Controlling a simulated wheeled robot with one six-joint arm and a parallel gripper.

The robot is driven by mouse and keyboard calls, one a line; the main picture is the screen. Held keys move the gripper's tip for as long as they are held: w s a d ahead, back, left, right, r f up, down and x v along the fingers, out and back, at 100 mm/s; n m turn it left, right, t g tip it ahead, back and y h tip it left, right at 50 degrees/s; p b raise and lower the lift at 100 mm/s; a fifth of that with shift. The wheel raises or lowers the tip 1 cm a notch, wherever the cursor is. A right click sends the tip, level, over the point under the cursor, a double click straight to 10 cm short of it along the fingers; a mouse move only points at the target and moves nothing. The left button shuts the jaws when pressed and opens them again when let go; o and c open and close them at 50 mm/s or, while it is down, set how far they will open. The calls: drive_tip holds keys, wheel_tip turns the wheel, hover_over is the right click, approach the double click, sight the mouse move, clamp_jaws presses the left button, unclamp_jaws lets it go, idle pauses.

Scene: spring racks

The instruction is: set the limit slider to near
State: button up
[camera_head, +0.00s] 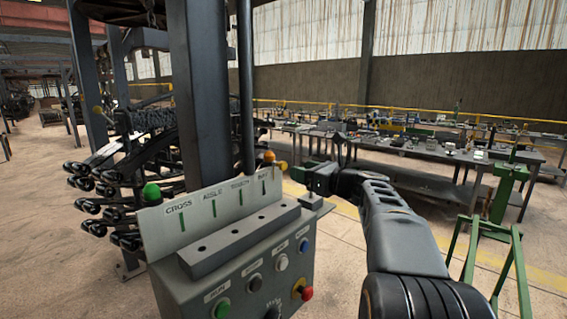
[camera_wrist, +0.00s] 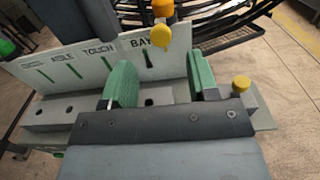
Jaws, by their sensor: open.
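A grey control box (camera_head: 240,275) has an upright plate (camera_head: 215,205) with slots labelled CROSS, AISLE, TOUCH and BAY; the plate also shows in the wrist view (camera_wrist: 70,65). No label reading limit or near is legible, so I cannot tell which part is the limit slider. A yellow knob (camera_wrist: 157,38) stands by the BAY slot, below an orange knob (camera_wrist: 163,9). Another yellow knob (camera_wrist: 241,84) is just right of my gripper (camera_wrist: 160,78). My gripper is open, its green fingers apart over the box's right end; in the head view it is right of the plate (camera_head: 303,174).
Buttons and a red knob (camera_head: 307,293) are on the box front. A dark post (camera_head: 205,90) and spring rack (camera_head: 110,190) stand behind. Workbenches (camera_head: 430,150) are at right, a green stand (camera_head: 520,270) nearer.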

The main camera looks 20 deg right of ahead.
sight(285, 165)
drive_tip(key=p+x, duration=0.1)
drive_tip(key=x, duration=0.6)
drive_tip(key=shift+w+a+p, duration=0.15)
drive_tip(key=shift+w+p, duration=0.15)
drive_tip(key=shift+p, duration=0.05)
clamp_jaws()
